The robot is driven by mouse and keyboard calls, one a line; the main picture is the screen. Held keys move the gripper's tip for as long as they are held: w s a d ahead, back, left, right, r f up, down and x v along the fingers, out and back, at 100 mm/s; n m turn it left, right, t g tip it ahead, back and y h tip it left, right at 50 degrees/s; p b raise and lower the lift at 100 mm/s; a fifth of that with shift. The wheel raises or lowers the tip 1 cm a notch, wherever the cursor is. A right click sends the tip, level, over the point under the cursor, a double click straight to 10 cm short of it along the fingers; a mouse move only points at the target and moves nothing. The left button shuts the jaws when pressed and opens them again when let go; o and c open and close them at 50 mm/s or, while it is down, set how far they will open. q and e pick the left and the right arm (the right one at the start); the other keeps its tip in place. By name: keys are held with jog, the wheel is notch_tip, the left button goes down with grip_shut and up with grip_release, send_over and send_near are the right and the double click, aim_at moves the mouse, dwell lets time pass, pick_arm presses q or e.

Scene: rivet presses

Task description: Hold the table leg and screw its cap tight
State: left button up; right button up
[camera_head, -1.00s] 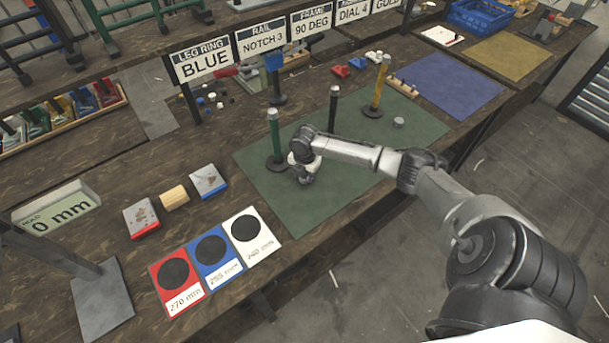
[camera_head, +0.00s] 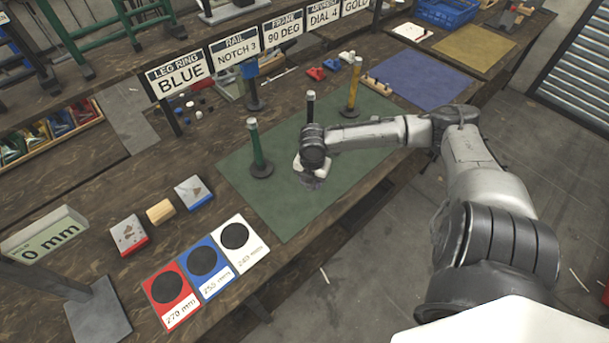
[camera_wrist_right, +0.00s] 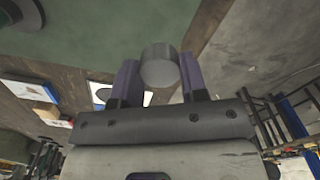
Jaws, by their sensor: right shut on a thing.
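Several upright legs stand on round dark bases: a green leg (camera_head: 256,145), a black leg (camera_head: 310,108), a yellow leg (camera_head: 353,85) and a blue-topped leg (camera_head: 250,85). The green, black and yellow ones are on the green mat (camera_head: 285,215). My right gripper (camera_head: 312,180) is low over the mat, right of the green leg and apart from it. In the right wrist view its two fingers (camera_wrist_right: 158,75) are shut on a grey cylindrical cap (camera_wrist_right: 160,66). My left gripper is not in view.
Red (camera_head: 171,296), blue (camera_head: 208,268) and white (camera_head: 239,243) length cards lie at the front edge. Small blocks (camera_head: 160,211) lie left of the mat. Sign boards (camera_head: 182,76) stand behind.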

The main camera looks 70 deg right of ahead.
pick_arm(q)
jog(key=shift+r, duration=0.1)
pick_arm(e)
jog(key=shift+s+a+r, duration=0.15)
jog(key=shift+s+r, duration=0.1)
jog(key=shift+s, duration=0.1)
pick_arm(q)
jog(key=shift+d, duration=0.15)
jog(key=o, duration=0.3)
